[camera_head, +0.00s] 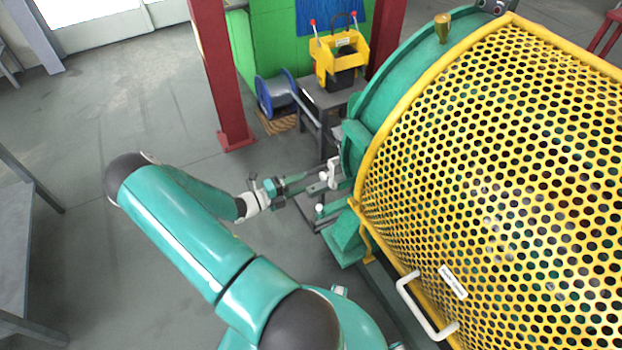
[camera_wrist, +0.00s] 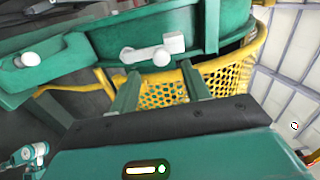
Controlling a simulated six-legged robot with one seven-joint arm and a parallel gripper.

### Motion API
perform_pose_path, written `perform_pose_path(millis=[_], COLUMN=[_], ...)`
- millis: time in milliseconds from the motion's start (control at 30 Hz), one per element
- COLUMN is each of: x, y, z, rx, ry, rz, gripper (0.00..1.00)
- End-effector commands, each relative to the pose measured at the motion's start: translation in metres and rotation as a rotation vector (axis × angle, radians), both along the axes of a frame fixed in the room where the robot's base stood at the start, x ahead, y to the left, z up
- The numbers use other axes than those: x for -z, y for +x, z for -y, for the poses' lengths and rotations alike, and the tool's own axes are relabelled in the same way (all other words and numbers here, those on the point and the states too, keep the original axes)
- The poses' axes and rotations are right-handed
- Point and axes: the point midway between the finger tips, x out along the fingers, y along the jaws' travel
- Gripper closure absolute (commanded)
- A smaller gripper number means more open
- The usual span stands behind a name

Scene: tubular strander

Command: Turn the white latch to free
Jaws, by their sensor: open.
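The white latch (camera_wrist: 152,51) is on the green rim of the machine in the wrist view, a short bar with a block at its right end and round knobs. It also shows in the head view (camera_head: 334,172), at the near edge of the green drum housing. My gripper (camera_wrist: 158,66) is open, with its two fingers apart and pointing at the latch. The fingertips appear just short of it, with nothing between them; I cannot tell whether they touch. In the head view my gripper (camera_head: 320,180) reaches from the left toward the latch.
A yellow perforated guard (camera_head: 490,160) with a white handle (camera_head: 425,308) fills the right side. A second white knob (camera_wrist: 29,59) sits on a green block left of the latch. A red post (camera_head: 220,80) and a grey stand (camera_head: 325,103) are behind. Open floor lies left.

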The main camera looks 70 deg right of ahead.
Motion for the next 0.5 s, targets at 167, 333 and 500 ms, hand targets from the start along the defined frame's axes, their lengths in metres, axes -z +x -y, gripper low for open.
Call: perform_pose_path(millis=[167, 333, 500], x=[0.000, 0.000, 0.000], y=[0.026, 0.040, 0.044], z=[-0.029, -0.045, -0.049], rx=[-0.003, -0.002, 0.000], ry=[-0.001, -0.001, -0.001], rz=[0.001, 0.001, 0.001], gripper=[0.53, 0.53, 0.53])
